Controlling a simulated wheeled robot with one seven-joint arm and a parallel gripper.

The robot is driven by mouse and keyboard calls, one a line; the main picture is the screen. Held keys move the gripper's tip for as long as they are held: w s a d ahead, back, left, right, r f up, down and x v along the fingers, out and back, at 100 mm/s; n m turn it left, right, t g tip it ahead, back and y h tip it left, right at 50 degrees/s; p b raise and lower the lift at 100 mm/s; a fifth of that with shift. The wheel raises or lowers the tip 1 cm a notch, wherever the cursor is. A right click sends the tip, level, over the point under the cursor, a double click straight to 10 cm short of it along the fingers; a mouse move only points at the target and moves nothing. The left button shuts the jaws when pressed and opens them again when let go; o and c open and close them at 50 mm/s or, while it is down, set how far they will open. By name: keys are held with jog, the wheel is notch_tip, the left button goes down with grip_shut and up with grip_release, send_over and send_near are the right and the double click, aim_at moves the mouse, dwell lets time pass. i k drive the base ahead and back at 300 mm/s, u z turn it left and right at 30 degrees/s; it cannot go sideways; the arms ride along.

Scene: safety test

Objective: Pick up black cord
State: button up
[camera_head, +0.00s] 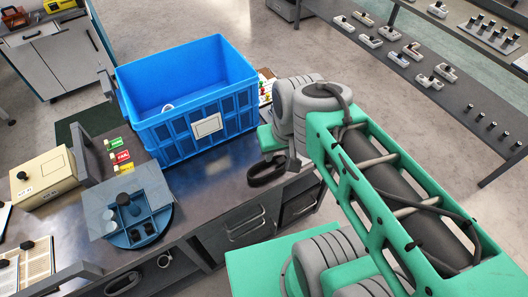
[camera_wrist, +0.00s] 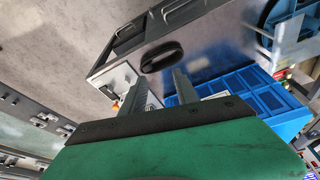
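The black cord (camera_head: 267,173) is a small dark oval coil lying on the metal workbench (camera_head: 212,187) near its front edge, right of centre in the head view. In the wrist view the cord (camera_wrist: 162,56) lies just beyond the fingertips, roughly in line with the gap between them. My gripper (camera_wrist: 160,77) is open, with its two grey fingers apart and nothing between them. In the head view my arm hides most of the gripper; a dark finger shows right beside the cord.
A large blue crate (camera_head: 158,135) stands on the bench behind and left of the cord, with a pale ring inside. A blue-grey box (camera_head: 101,219), a beige box (camera_head: 43,180) and small coloured tags (camera_head: 120,157) are further left. Bare bench lies left of the cord.

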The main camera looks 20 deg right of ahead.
aim_at(280, 160)
jog(key=i, duration=0.1)
jog(key=u, duration=0.2)
jog(key=k, duration=0.2)
jog(key=u, duration=1)
jog(key=k, duration=1.15)
jog(key=u, duration=1.3)
jog(key=i, duration=1.4)
jog(key=z, duration=1)
jog(key=i, duration=0.2)
jog(key=z, duration=0.1)
